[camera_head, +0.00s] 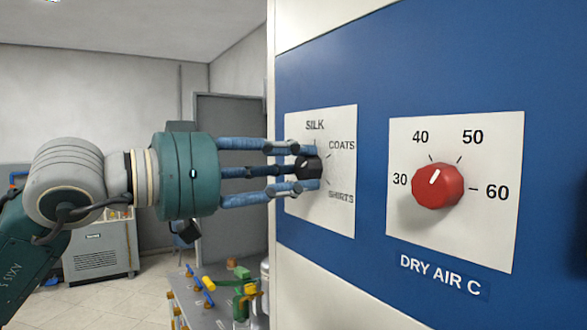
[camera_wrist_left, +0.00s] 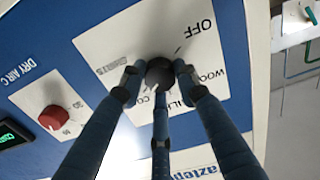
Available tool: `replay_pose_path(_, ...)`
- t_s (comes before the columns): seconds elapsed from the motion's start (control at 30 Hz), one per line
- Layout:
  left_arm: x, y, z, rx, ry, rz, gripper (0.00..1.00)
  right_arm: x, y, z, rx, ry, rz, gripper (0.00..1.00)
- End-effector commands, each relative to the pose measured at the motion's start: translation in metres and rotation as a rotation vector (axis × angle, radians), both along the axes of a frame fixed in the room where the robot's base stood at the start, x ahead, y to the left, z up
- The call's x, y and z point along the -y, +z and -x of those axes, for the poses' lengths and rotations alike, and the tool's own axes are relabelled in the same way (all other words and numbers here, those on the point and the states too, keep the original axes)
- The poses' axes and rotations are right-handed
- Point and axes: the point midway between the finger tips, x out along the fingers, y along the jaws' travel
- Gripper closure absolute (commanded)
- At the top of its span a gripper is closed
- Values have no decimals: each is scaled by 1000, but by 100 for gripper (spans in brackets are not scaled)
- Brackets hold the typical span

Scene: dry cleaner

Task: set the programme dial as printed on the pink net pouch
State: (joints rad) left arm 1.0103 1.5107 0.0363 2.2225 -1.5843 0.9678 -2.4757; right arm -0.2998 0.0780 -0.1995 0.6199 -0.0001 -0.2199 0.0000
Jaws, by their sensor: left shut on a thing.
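The black programme dial (camera_head: 306,167) sits on a white plate (camera_head: 300,208) on the blue panel. In the head view I read SILK, COATS and SHIRTS around it; the left wrist view also shows OFF and part of WOOL. My left gripper (camera_head: 311,168) reaches in from the left, its three fingers closed around the dial. In the left wrist view the dial (camera_wrist_left: 159,73) is between the fingertips, with a small white mark on the COATS and SILK side; its exact setting is unclear. The pink net pouch and my right gripper are not in view.
A red DRY AIR C dial (camera_head: 437,186), marked 30 to 60, is to the right on the same panel; its white line points upward, between 40 and 50. Below my left arm is a grey surface (camera_head: 205,318) with coloured items. A grey cabinet (camera_head: 100,247) stands behind.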

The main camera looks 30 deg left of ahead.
Motion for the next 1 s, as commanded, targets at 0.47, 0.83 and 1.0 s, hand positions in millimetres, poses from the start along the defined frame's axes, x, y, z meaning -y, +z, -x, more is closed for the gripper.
replay_pose_path(0.47,-1,5,1,63,2,-120,95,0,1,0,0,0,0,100)
replay_pose_path(0.83,-2,7,1,68,4,-121,95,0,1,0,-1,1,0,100)
replay_pose_path(1.0,-1,6,1,65,3,-121,50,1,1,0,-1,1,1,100)
